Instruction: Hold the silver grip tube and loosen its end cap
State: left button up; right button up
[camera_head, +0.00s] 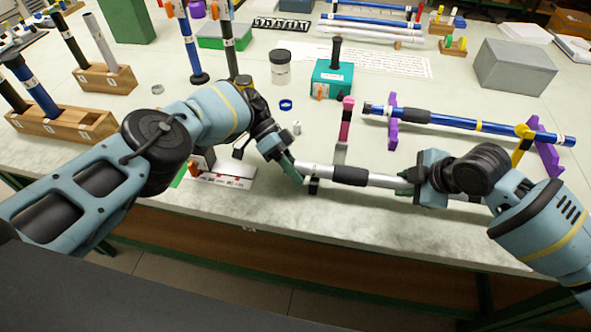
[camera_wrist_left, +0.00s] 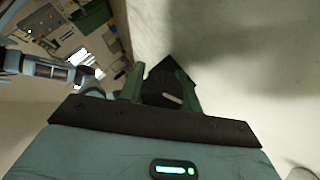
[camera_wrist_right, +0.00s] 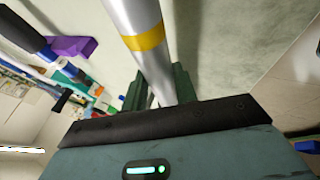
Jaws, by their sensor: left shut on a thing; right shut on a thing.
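The silver grip tube (camera_head: 385,180) lies level near the front edge of the table, with a black grip sleeve (camera_head: 349,175) around it. My right gripper (camera_head: 412,184) is shut on the tube to the right of the sleeve. In the right wrist view the silver tube (camera_wrist_right: 140,42), with a yellow band, runs between the fingers. My left gripper (camera_head: 296,170) is at the tube's left end, shut on a dark part (camera_wrist_left: 163,84) that shows between its fingers in the left wrist view. I take this for the end cap; the fingers hide most of it.
A blue tube (camera_head: 465,124) rests on purple supports (camera_head: 393,122) behind my right gripper. A pink-topped post (camera_head: 346,118) stands behind the sleeve. A teal block (camera_head: 333,78), a blue ring (camera_head: 286,105) and wooden racks (camera_head: 68,122) are farther back. The table's front edge is close.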

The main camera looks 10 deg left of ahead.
pick_arm(q)
jog(key=shift+d, duration=0.15)
jog(key=o, duration=1)
jog(key=shift+w+r+t, duration=0.1)
jog(key=shift+w+t, duration=0.05)
jog(key=shift+t, duration=0.25)
jog(key=shift+m+t, duration=0.4)
jog(key=shift+w+m+t, duration=0.1)
jog(key=shift+m+t, duration=0.5)
jog(key=shift+t, duration=0.5)
jog(key=t, duration=0.1)
jog(key=m+t, duration=0.1)
jog(key=shift+w+a+f+m+t, duration=0.2)
jog(key=shift+m+t, duration=0.1)
jog(key=shift+t, duration=0.1)
jog(key=shift+w+d+m+t, duration=0.15)
jog(key=shift+m+t, duration=0.45)
jog(key=shift+t, duration=0.7)
jog(key=shift+t, duration=0.4)
